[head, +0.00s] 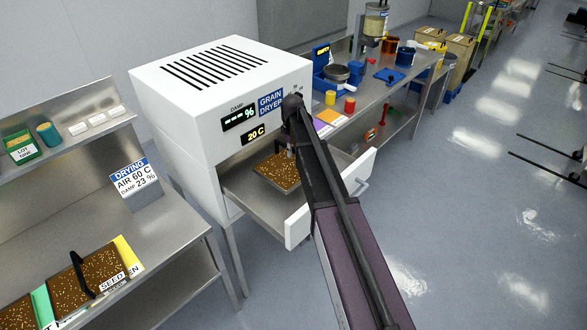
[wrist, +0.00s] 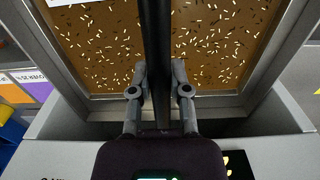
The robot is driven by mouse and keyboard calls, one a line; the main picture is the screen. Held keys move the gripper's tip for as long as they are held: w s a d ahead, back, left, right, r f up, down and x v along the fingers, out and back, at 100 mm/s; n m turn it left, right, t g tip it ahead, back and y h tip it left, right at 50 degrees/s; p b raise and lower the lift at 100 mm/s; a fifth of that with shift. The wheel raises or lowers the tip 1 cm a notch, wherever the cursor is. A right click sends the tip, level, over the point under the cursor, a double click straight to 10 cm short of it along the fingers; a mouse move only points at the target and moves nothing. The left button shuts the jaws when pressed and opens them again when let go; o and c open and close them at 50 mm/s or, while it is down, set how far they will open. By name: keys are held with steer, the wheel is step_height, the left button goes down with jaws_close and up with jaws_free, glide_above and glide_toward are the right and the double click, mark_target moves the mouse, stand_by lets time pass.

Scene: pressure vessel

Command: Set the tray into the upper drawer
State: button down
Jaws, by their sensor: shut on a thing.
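The tray (head: 272,171) is a shallow grey-rimmed pan of brown, speckled grain. It is within the outline of the pulled-out drawer (head: 245,192) of the white grain dryer (head: 200,85). I cannot tell whether it rests on the drawer floor or hangs just above it. In the wrist view the tray (wrist: 220,45) fills the upper part, with the drawer (wrist: 285,112) around its near end. My gripper (wrist: 159,85) is shut on the tray's black upright handle (wrist: 155,35). In the head view my arm hides part of the tray and drawer.
A second grain tray (head: 95,275) with a black handle stands on the left bench (head: 165,225), near a drying sign (head: 135,185). A right-hand bench (head: 370,95) holds coloured cups and a blue scale. Open floor (head: 470,220) lies to the right.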

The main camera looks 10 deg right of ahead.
mark_target(292, 164)
steer(key=shift+f+b, duration=0.85)
steer(key=shift+f, duration=0.35)
steer(key=shift+f, duration=0.1)
steer(key=shift+f+b, duration=1.8)
steer(key=shift+b, duration=0.1)
steer(key=shift+f, duration=0.1)
steer(key=c, duration=0.6)
jaws_free()
steer(key=shift+r, duration=0.3)
step_height(292, 164, up, 12)
steer(key=p, duration=1.2)
steer(key=shift+f, duration=0.1)
